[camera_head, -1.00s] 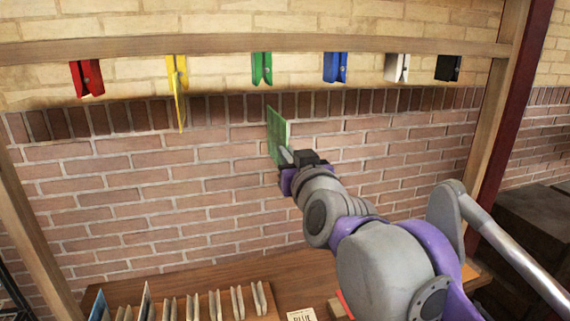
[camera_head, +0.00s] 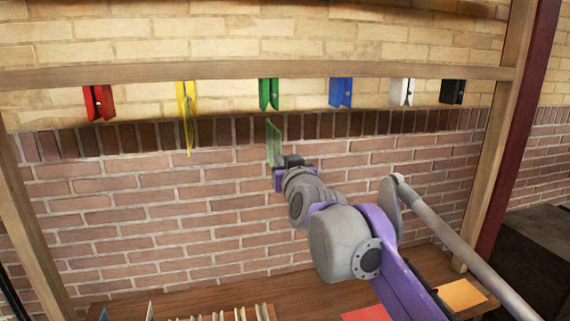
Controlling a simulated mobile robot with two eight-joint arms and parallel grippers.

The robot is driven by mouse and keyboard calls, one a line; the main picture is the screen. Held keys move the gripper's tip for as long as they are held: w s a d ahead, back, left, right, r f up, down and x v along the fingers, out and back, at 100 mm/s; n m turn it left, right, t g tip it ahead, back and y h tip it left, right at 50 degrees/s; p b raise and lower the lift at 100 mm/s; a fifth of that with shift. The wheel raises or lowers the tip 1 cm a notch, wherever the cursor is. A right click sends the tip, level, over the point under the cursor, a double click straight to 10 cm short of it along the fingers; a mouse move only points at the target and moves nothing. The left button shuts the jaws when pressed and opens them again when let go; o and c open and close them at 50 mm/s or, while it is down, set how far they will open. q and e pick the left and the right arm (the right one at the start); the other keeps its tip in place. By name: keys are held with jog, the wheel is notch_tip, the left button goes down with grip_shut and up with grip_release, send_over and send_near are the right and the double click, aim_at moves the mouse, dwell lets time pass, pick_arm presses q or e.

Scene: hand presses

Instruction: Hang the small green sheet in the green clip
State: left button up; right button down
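The small green sheet (camera_head: 274,141) is upright, seen nearly edge-on, just below the green clip (camera_head: 269,95). A small gap shows between the sheet's top edge and the clip. The green clip hangs from the wooden beam with its jaws pointing down. My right gripper (camera_head: 279,163) holds the sheet by its lower part; its fingers are mostly hidden behind my wrist. My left gripper is not in view.
Other clips hang along the beam (camera_head: 300,72): red (camera_head: 98,103), yellow (camera_head: 183,92) with a yellow sheet (camera_head: 188,130), blue (camera_head: 340,93), white (camera_head: 401,92) and black (camera_head: 452,92). Below stands a wooden table (camera_head: 300,290) with a rack and flat coloured sheets (camera_head: 461,294).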

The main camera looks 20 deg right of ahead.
aim_at(279, 132)
jog(key=shift+w+r, duration=0.15)
jog(key=shift+w, duration=0.8)
jog(key=shift+w+r+p, duration=0.1)
jog(key=shift+r+p, duration=0.2)
jog(key=shift+r, duration=0.05)
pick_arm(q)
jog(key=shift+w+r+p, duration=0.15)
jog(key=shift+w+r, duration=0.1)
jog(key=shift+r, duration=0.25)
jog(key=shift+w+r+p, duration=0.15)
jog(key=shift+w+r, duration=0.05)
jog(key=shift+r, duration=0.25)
pick_arm(e)
jog(key=shift+r, duration=1)
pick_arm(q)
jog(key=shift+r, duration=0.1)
pick_arm(e)
jog(key=shift+r, duration=0.15)
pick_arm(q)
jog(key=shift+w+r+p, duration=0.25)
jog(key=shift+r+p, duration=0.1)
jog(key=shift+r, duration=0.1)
pick_arm(e)
jog(key=shift+r, duration=1.15)
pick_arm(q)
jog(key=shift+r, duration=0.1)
pick_arm(e)
jog(key=shift+r, duration=0.2)
